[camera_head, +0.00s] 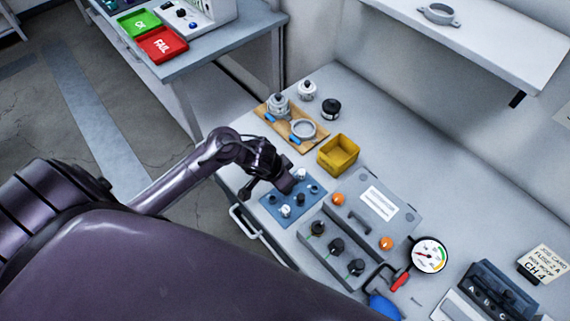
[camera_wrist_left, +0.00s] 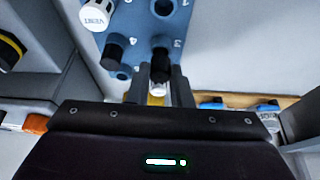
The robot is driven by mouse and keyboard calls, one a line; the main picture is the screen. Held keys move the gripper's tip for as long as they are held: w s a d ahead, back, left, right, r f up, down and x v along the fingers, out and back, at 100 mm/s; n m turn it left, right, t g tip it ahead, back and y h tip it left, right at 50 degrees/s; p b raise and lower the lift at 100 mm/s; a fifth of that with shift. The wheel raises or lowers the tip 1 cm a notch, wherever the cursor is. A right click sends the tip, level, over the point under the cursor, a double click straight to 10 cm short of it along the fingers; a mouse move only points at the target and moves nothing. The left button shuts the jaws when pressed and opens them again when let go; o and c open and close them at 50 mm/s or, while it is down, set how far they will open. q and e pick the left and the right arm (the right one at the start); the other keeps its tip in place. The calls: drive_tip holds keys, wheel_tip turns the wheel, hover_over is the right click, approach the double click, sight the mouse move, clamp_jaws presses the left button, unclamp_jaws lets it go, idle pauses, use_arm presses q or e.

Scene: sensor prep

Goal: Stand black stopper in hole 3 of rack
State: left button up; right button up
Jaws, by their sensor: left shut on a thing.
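The blue rack (camera_head: 272,211) lies on the bench and shows numbered holes in the left wrist view (camera_wrist_left: 142,22). My left gripper (camera_head: 287,186) is low over the rack's far-left part, its fingers shut on a black stopper (camera_wrist_left: 160,58). That stopper is beside the mark 3, and it covers the hole there; I cannot tell whether its end is in the hole. A second black stopper (camera_wrist_left: 115,50) and a white stopper marked VENT (camera_wrist_left: 95,15) stand in the rack. A small white piece (camera_wrist_left: 158,88) shows between the fingers. My right gripper is not in view.
A yellow bin (camera_head: 338,155) and a wooden tray (camera_head: 284,137) with metal rings are beyond the rack. A grey box with knobs (camera_head: 337,244) stands close on the near right. A pressure gauge (camera_head: 429,255) is farther right. Open bench lies behind the bin.

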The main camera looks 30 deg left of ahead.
use_arm(q)
drive_tip(key=shift+f+b, duration=0.4)
drive_tip(key=shift+f, duration=0.25)
idle(0.3)
drive_tip(key=o, duration=0.9)
drive_tip(key=shift+o, duration=0.2)
drive_tip(key=shift+r, duration=0.2)
wheel_tip(320, 180, up, 7)
drive_tip(key=p, duration=0.8)
drive_tip(key=shift+f+p, duration=0.1)
drive_tip(key=shift+p, duration=0.2)
drive_tip(key=shift+s+f, duration=0.1)
